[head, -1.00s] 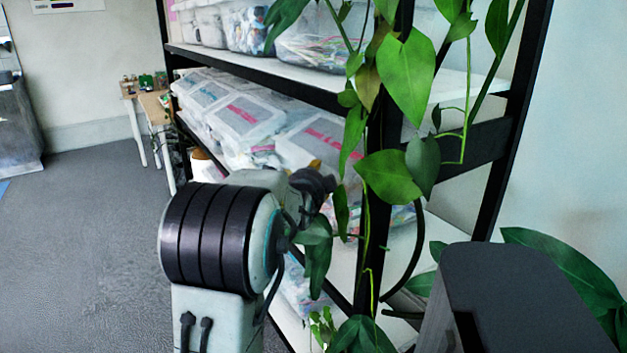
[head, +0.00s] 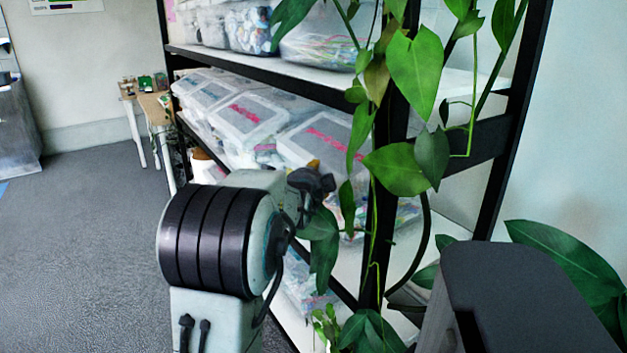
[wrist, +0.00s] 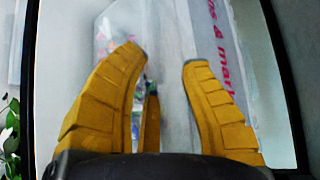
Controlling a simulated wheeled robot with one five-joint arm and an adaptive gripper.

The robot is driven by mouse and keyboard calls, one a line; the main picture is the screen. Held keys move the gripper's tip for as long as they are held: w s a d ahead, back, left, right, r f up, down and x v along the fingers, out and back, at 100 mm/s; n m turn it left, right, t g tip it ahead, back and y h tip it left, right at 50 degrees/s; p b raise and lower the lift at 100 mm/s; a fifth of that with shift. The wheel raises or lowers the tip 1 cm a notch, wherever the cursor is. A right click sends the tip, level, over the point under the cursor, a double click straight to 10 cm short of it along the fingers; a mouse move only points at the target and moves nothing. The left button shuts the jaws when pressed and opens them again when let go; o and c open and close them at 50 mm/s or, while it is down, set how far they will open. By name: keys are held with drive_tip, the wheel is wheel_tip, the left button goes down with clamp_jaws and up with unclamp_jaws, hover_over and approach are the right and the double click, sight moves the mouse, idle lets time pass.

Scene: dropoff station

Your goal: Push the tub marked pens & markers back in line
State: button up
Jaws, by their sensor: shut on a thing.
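The tub marked pens & markers (wrist: 176,25) fills the middle of the wrist view, with part of its red lettering, "ns & mar", readable at the right. Clear plastic with coloured contents shows on its left. My gripper (wrist: 165,61) has yellow ribbed fingers, spaced apart, closed on part of this tub; the exact contact is hard to see. In the head view, the nearest tub (head: 298,148) on the middle shelf has a pink label too small to read. My arm's end is in front of it, with a bit of yellow finger showing, and hides its lower front.
More lidded tubs (head: 243,116) stand in a row on the middle shelf, others (head: 318,42) above. A black rack post and hanging plant leaves (head: 398,170) are close right of my arm. Grey floor (head: 90,230) is clear at left; a small table (head: 153,105) stands beyond.

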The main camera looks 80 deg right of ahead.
drive_tip(key=shift+w+a+f, duration=0.15)
drive_tip(key=shift+w+f, duration=0.05)
drive_tip(key=shift+f, duration=0.05)
drive_tip(key=o, duration=1.3)
drive_tip(key=shift+r, duration=0.15)
drive_tip(key=shift+c, duration=0.2)
drive_tip(key=v, duration=1.2)
drive_tip(key=shift+w, duration=0.1)
